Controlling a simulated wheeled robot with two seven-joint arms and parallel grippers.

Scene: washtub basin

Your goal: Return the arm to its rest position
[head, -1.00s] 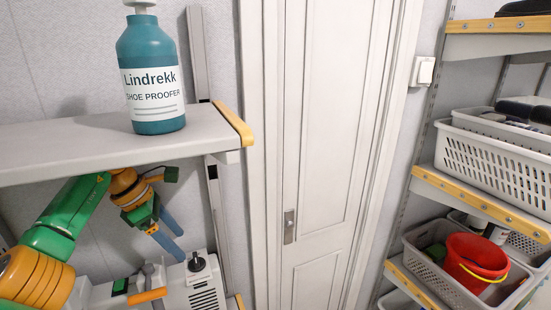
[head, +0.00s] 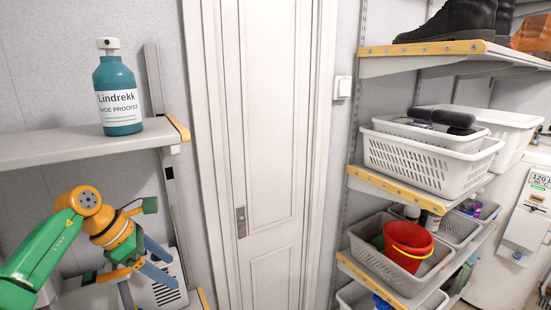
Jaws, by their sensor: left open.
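My left gripper (head: 157,264) is in the lower left of the head view, on the green and orange arm that comes in from the left. Its two blue-grey fingers are apart with nothing seen between them. It is below the level of the upper left shelf (head: 60,147), in front of a pale machine (head: 170,292). A teal spray bottle (head: 117,84) labelled "Lindrekk Shoe Proofer" stands upright on that shelf, apart from the gripper. My right gripper is not in view.
A white door (head: 268,130) stands in the middle. On the right, shelves hold white baskets (head: 415,160), a grey crate (head: 375,262) with a red bucket (head: 408,243), and dark boots (head: 458,18). A white appliance (head: 525,225) is at the far right.

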